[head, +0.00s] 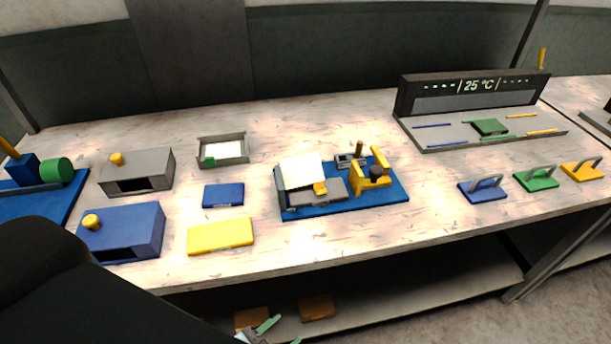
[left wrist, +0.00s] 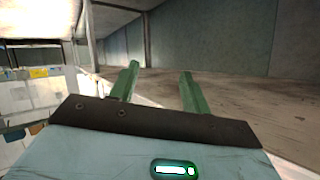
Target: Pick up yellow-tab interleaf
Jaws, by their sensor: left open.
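A white sheet (head: 300,171) with a yellow tab (head: 320,188) at its lower right corner lies tilted on a grey part of the blue-based machine (head: 340,203) at mid-table. It looks like the yellow-tab interleaf. Another white sheet (head: 226,150) with a green tab (head: 210,161) lies in a grey tray (head: 247,148) to the left. My left gripper (head: 286,331) is at the bottom of the head view, low in front of the table and well away from the sheet. In the left wrist view its green fingers (left wrist: 158,75) are apart with nothing between them. My right gripper is not seen.
Blue (head: 223,195) and yellow (head: 220,236) flat blocks lie left of the machine, near grey (head: 150,170) and blue (head: 125,232) boxes. Handled blue (head: 484,194), green (head: 536,183) and yellow (head: 583,173) plates are at right. A shelf with orange blocks (head: 317,307) is below.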

